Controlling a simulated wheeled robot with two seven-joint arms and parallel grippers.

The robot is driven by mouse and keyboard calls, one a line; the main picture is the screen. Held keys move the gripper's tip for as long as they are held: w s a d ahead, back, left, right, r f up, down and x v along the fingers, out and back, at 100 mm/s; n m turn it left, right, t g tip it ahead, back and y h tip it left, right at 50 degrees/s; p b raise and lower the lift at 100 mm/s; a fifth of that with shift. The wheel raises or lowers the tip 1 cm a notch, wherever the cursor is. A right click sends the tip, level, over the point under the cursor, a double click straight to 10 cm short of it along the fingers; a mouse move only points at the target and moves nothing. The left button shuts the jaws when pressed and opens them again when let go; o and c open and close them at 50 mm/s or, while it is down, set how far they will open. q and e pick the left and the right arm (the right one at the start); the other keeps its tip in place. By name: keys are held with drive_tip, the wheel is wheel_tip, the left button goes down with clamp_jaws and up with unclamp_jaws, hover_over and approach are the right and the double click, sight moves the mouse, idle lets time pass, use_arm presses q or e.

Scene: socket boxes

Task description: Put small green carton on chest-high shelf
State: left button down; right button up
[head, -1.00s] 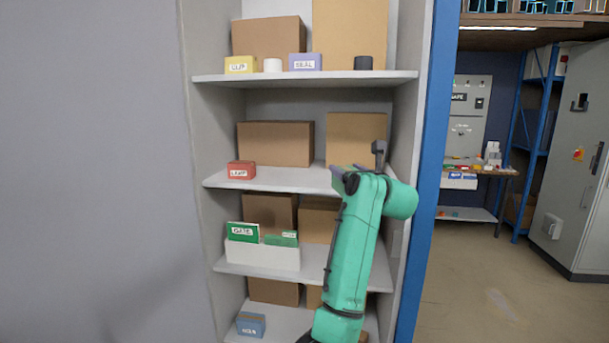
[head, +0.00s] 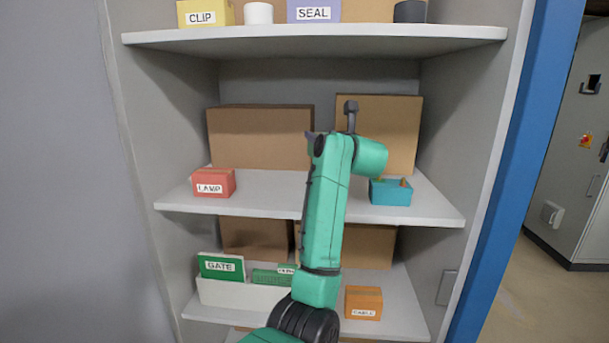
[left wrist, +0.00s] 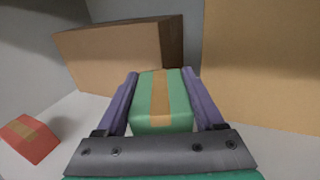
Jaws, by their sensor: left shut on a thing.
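The small green carton (left wrist: 160,110), with a tan tape strip, sits between the two purple fingers of my left gripper (left wrist: 160,74) in the left wrist view. The gripper is shut on it. In the head view my left arm hides the carton, and only a bit of purple finger (head: 310,135) shows. The gripper is over the middle shelf (head: 265,190), which holds a red LAMP box (head: 213,183) at the left. I cannot tell whether the carton touches the shelf. My right gripper is not in view.
Brown boxes (head: 260,138) stand at the back of the middle shelf. A teal bin (head: 390,193) is at its right. The upper shelf edge (head: 320,36) is above. Below are a white bin (head: 240,296) with green GATE cartons and an orange box (head: 363,303). Bare board lies beside LAMP.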

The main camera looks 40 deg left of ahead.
use_arm(q)
drive_tip(key=s+d+f, duration=0.1)
drive_tip(key=s+d+f+p, duration=0.1)
drive_tip(key=d+f, duration=0.1)
drive_tip(key=shift+d+f, duration=0.1)
drive_tip(key=shift+d, duration=0.05)
drive_tip(key=f, duration=0.1)
drive_tip(key=f+p, duration=0.1)
drive_tip(key=a+f, duration=0.1)
drive_tip(key=shift+w+f, duration=0.25)
drive_tip(key=shift+f, duration=0.05)
drive_tip(key=shift+w+a+f, duration=0.15)
drive_tip(key=shift+a+f, duration=0.1)
drive_tip(key=shift+f, duration=0.1)
drive_tip(key=shift+c, duration=0.9)
unclamp_jaws()
drive_tip(key=shift+d, duration=0.15)
drive_tip(key=shift+o, duration=0.9)
drive_tip(key=shift+d+r, duration=0.15)
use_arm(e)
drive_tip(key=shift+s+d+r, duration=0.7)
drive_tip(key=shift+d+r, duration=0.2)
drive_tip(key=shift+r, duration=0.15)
